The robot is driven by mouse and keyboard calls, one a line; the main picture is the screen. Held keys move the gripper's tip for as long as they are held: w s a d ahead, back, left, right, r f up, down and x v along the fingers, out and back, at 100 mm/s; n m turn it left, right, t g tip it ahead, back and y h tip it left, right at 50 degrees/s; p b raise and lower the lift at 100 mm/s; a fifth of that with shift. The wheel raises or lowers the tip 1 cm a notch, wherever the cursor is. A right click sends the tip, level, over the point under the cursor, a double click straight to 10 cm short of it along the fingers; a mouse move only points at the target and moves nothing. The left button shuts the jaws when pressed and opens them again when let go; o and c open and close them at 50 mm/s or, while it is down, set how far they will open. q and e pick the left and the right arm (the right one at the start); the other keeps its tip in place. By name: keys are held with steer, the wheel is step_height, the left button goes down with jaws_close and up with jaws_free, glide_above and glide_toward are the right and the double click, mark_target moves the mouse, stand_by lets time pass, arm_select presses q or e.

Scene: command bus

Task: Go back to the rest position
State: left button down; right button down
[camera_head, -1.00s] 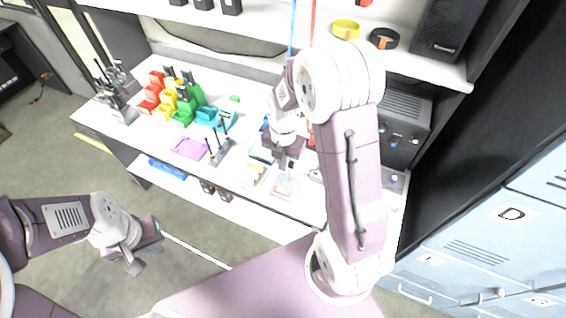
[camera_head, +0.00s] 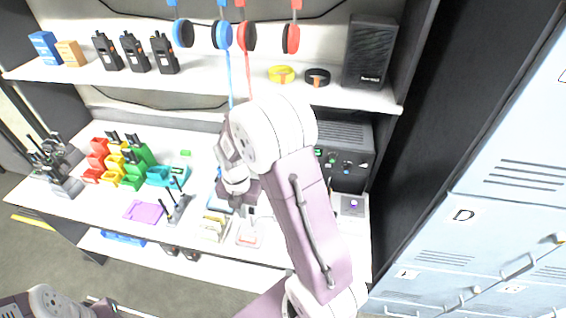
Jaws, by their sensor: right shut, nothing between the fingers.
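My right arm rises from the bottom of the head view and bends over the white desk (camera_head: 85,208). My right gripper (camera_head: 246,208) hangs just above the desk's front part, partly covered by its own wrist. It is shut and empty. A small white and red item (camera_head: 249,236) lies just below it; I cannot tell whether they touch. My left arm shows only at the bottom left corner, low and off the desk. Its gripper fingers are not clearly visible.
Red, yellow and green bins (camera_head: 135,172), a teal bin (camera_head: 160,177) and a purple mat (camera_head: 145,212) are on the desk. Radios (camera_head: 134,52), headphones (camera_head: 222,34) and a black speaker (camera_head: 369,52) are on or above the shelf. Blue lockers (camera_head: 505,215) stand right.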

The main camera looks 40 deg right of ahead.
stand_by(0.7)
steer(key=s+a+r+m, duration=0.1)
steer(key=s+m, duration=0.4)
steer(key=m, duration=0.8)
steer(key=s+a+r+m, duration=0.1)
steer(key=s+m, duration=0.5)
steer(key=m, duration=0.7)
steer(key=shift+a+r+t, duration=0.3)
steer(key=shift+a+t, duration=0.1)
steer(key=shift+a, duration=0.35)
